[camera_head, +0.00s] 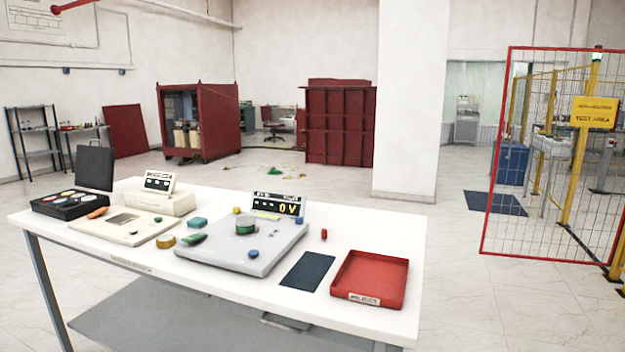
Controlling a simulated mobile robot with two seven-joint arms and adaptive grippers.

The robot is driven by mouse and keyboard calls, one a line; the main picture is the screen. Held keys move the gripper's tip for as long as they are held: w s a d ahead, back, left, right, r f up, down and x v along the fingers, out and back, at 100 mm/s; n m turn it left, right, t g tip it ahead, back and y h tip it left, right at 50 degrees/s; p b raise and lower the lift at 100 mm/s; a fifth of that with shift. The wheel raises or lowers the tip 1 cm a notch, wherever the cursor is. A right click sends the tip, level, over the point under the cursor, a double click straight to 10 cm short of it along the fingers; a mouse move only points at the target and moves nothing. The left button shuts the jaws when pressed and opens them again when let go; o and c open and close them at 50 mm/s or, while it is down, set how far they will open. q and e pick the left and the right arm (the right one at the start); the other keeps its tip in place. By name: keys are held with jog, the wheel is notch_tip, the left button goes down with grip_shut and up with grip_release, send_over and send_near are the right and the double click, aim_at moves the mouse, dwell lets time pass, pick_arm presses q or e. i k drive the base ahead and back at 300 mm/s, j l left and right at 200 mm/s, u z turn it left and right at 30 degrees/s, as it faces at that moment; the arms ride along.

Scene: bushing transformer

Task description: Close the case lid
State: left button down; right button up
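A black case (47,209) sits at the left end of the white table, with several coloured round items inside. Its dark lid (95,168) stands raised, nearly upright, at the back of the case. The lid is open. The hinge line is too small to make out. Neither of my grippers shows in the head view, so nothing of mine is seen at the case or its lid.
The white table (385,232) also holds a beige device (122,226), a grey console (250,250) with a lit display, a dark mat (307,271) and a red tray (370,277). Small coloured parts lie between them. A red-framed mesh gate (545,150) stands at right.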

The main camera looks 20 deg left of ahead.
aim_at(95, 169)
jog(key=j+u, duration=0.1)
jog(key=u, duration=0.7)
jog(key=i+l, duration=0.05)
